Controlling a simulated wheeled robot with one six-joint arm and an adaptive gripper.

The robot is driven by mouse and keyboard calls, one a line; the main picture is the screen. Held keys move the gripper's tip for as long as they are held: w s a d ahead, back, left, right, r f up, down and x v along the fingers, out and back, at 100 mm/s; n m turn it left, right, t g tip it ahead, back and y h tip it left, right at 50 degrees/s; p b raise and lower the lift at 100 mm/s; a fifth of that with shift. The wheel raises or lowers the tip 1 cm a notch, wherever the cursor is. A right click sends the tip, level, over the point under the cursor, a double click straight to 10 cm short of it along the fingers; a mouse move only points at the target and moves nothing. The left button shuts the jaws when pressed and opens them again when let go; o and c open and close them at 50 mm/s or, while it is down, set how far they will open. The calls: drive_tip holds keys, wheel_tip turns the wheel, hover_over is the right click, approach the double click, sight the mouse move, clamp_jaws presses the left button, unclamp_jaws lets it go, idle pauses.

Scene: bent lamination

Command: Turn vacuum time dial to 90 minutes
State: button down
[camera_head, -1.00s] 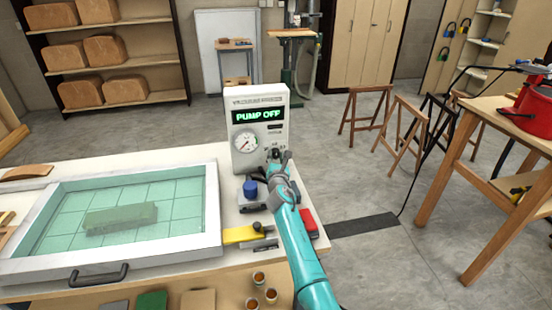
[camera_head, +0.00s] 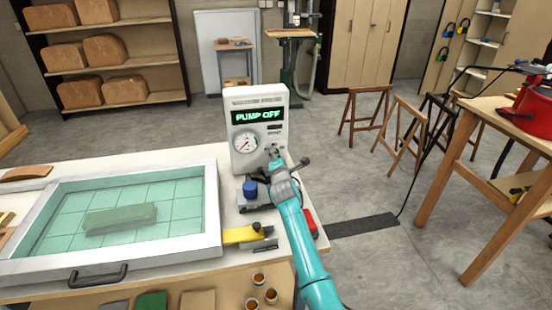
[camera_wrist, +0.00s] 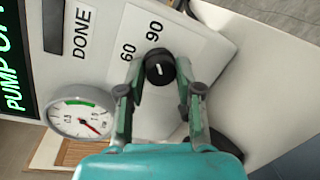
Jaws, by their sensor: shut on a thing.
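The vacuum time dial (camera_wrist: 160,70) is a round black knob with a short white mark, on the white control box (camera_head: 245,97). Printed "60" (camera_wrist: 128,52) and "90" (camera_wrist: 154,32) stand beside it in the wrist view. The white mark is small, and I cannot tell exactly which number it points at. My gripper (camera_wrist: 159,66) has one finger on each side of the dial and is shut on it. In the head view my gripper (camera_head: 274,154) is at the box's lower right, where it hides the dial.
The green display (camera_head: 258,116) reads "PUMP OFF". A pressure gauge (camera_head: 245,142) sits below it. The framed press (camera_head: 214,200) fills the table's left.

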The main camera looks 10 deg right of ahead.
drive_tip(key=shift+m+y, duration=0.3)
drive_tip(key=shift+m, duration=0.6)
drive_tip(key=shift+d, duration=0.1)
drive_tip(key=c, duration=0.8)
unclamp_jaws()
drive_tip(key=shift+o, duration=0.2)
drive_tip(key=s, duration=0.4)
drive_tip(key=s+r, duration=0.1)
drive_tip(key=s, duration=0.3)
drive_tip(key=s+a, duration=0.1)
drive_tip(key=s, duration=0.2)
drive_tip(key=shift+s+r, duration=0.25)
drive_tip(key=shift+s, duration=0.15)
